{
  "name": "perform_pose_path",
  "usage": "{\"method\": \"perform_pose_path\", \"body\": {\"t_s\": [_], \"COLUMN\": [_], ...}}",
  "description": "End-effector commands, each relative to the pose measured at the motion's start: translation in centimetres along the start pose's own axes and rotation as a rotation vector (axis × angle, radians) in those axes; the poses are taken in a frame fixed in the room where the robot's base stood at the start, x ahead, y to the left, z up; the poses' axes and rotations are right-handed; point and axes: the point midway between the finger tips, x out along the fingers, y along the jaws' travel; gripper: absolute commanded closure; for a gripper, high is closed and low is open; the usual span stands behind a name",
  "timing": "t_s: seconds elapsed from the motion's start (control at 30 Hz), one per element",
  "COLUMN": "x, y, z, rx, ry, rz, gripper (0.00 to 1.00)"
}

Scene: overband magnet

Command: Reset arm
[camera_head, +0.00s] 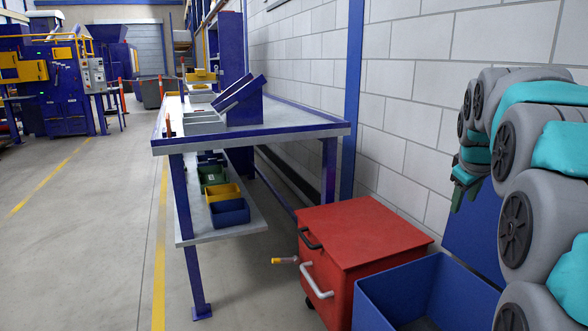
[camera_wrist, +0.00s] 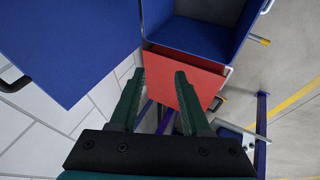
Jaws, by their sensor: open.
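My arm shows folded at the right side of the head view, with grey and teal links. My gripper (camera_wrist: 158,98) is in the wrist view, with two dark green fingers apart and nothing between them. The gripper appears clear of both.
A red wheeled cabinet (camera_head: 350,240) with handles and a blue bin (camera_head: 395,285) stand beside my arm. A workbench (camera_head: 290,132) with a lower shelf runs along the block wall (camera_head: 400,90). Open floor (camera_head: 100,240) lies to the left. Blue machines (camera_head: 60,85) stand farther back.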

Motion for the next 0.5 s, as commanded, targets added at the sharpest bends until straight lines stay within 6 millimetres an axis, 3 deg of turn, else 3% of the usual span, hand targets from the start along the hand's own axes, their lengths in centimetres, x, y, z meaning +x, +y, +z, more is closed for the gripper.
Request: {"method": "perform_pose_path", "body": {"t_s": [0.03, 0.1, 0.27, 0.5], "x": [-0.3, -0.3, -1.1, -2.6], "y": [-3.2, -7.2, -16.0, -28.0], "z": [0.9, 2.5, 7.0, 16.2], "rx": [0.018, 0.052, 0.124, 0.218], "ry": [-0.018, -0.054, -0.148, -0.330], "rz": [-0.043, -0.101, -0.215, -0.341], "gripper": [0.53, 0.53, 0.53, 0.53]}}
